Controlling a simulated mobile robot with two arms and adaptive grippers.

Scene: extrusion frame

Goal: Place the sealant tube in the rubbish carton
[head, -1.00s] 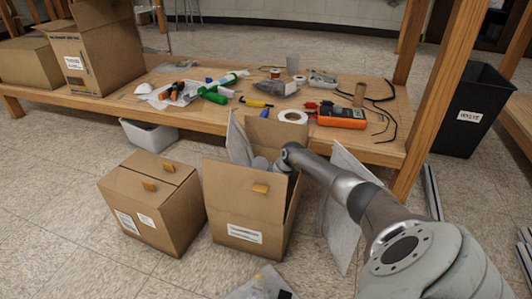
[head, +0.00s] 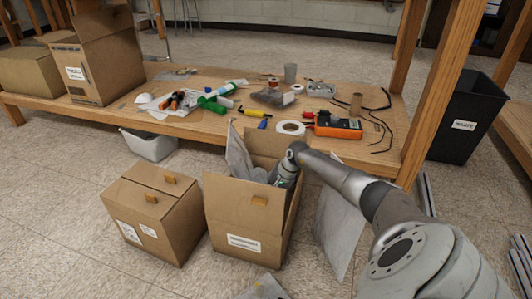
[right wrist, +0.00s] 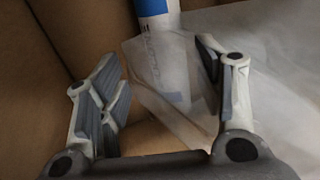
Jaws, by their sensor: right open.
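An open brown carton (head: 232,215) with a white label stands on the floor in the middle of the head view. My right arm reaches down into it, and its fingers are hidden there by the carton walls. In the right wrist view my right gripper (right wrist: 158,75) is open inside brown cardboard walls. A white tube with a blue band (right wrist: 153,8), which looks like the sealant tube, lies ahead between the spread fingers. A pale, wrinkled sheet or wrapper lies around its near end. I cannot tell whether a finger touches it. My left gripper is not in view.
A closed carton (head: 152,212) stands left of the open one. A low wooden shelf (head: 190,122) behind carries tools, tape, an orange meter (head: 338,126) and a green-and-white tube (head: 215,101). A black bin (head: 462,125) stands at right, beyond a wooden post (head: 438,90).

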